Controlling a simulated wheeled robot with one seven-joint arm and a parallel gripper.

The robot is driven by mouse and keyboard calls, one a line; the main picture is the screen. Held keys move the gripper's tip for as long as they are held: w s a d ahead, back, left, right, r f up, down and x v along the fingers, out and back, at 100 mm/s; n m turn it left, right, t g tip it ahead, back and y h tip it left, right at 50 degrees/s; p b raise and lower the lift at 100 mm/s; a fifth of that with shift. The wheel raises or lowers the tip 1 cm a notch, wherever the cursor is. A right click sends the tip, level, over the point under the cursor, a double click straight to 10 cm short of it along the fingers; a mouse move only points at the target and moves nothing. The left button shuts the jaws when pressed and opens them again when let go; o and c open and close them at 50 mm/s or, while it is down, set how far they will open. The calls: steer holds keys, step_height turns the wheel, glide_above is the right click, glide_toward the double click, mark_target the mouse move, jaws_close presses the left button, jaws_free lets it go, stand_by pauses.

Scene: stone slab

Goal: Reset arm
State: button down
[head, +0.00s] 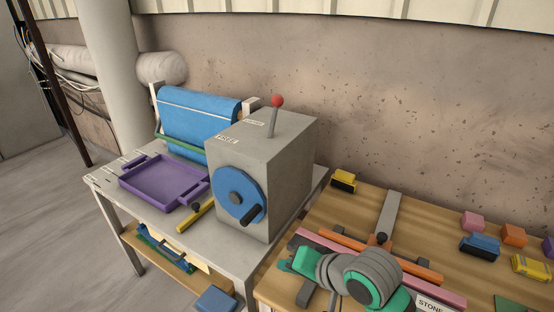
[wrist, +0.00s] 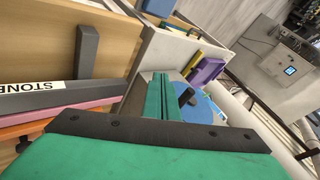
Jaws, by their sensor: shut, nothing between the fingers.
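My gripper (wrist: 159,96) shows in the wrist view as two green fingers lying side by side, shut with nothing between them. In the head view my grey and green arm is folded low at the front, over the near edge of the wooden bench (head: 435,205). It hides part of the bench and the bars on it. In the wrist view the fingers point towards the grey box with the blue crank wheel (wrist: 198,106). The fingers look apart from it, though the gap is hard to judge.
The grey box (head: 265,175) with a red-knobbed lever (head: 276,104) stands left of my arm, beside a purple tray (head: 163,183) and a blue roll (head: 195,122). Pink (head: 320,245) and orange (head: 345,248) bars lie close to my arm. Small blocks sit at right.

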steer(key=w+a+r+t+y, duration=0.4)
steer(key=w+a+r+t, duration=0.15)
steer(key=a+r, duration=0.35)
steer(key=s+d+f+m+t+h, duration=0.1)
steer(key=s+f+m+t+h, duration=0.15)
steer(key=s+f+h, duration=0.45)
steer(key=s+f+m+t+h, duration=0.3)
steer(key=s+f, duration=0.5)
steer(key=f, duration=0.6)
steer(key=s+d+f+n+g, duration=0.1)
steer(key=s+n, duration=0.3)
steer(key=s, duration=0.7)
steer(key=s+d+f+n+g, duration=0.1)
steer(key=s+d+f+n, duration=0.3)
steer(key=s, duration=0.8)
steer(key=shift+d+f+n+g, duration=0.15)
steer(key=shift+d+n+g, duration=0.05)
steer(key=shift+n+g, duration=0.15)
